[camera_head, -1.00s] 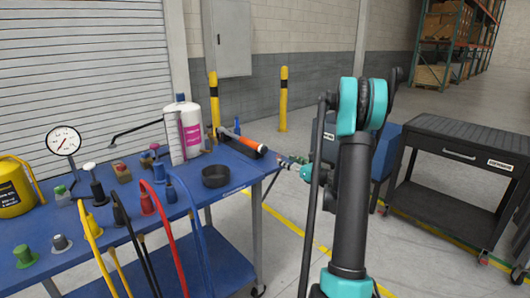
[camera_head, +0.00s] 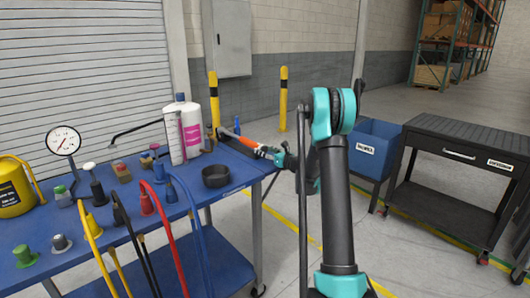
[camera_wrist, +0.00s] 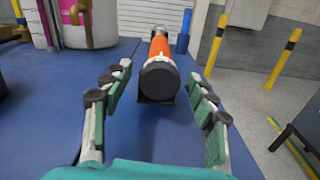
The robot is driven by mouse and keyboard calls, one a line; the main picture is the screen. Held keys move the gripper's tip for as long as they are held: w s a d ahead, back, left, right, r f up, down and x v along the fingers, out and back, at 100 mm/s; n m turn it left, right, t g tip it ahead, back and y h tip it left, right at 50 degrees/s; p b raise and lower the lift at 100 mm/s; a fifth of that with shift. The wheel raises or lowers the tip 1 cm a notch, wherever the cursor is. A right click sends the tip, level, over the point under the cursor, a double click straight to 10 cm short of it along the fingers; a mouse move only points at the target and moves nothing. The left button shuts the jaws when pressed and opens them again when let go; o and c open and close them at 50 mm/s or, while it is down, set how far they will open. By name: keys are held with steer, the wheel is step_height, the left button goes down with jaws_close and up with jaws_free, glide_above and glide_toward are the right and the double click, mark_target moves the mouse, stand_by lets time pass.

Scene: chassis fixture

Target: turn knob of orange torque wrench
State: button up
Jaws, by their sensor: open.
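The orange torque wrench (camera_head: 249,143) lies at the far right corner of the blue table, with its black end toward my arm. In the wrist view its orange body (camera_wrist: 160,47) points away from me, and its round black knob (camera_wrist: 159,80) faces the camera. My gripper (camera_wrist: 157,105) is open, one finger on each side of the knob's line. The fingertips appear at about the knob's level in the picture, apart from it, with nothing held. In the head view my gripper (camera_head: 281,156) is near the wrench's black end, partly hidden by my arm.
The blue table (camera_head: 130,235) carries a black bowl (camera_head: 216,176), a white and pink bottle (camera_head: 190,130), a dial gauge (camera_head: 63,141) and several coloured hoses. A blue bin (camera_head: 372,150) and black cart (camera_head: 455,160) stand right. Yellow posts (camera_head: 284,98) stand behind.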

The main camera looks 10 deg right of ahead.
steer(key=shift+c, duration=0.6)
steer(key=c, duration=1)
steer(key=shift+c, duration=0.2)
steer(key=n, duration=0.3)
steer(key=shift+n, duration=0.4)
steer(key=n, duration=0.3)
steer(key=shift+n, duration=0.3)
steer(key=n, duration=0.3)
steer(key=shift+n, duration=2.2)
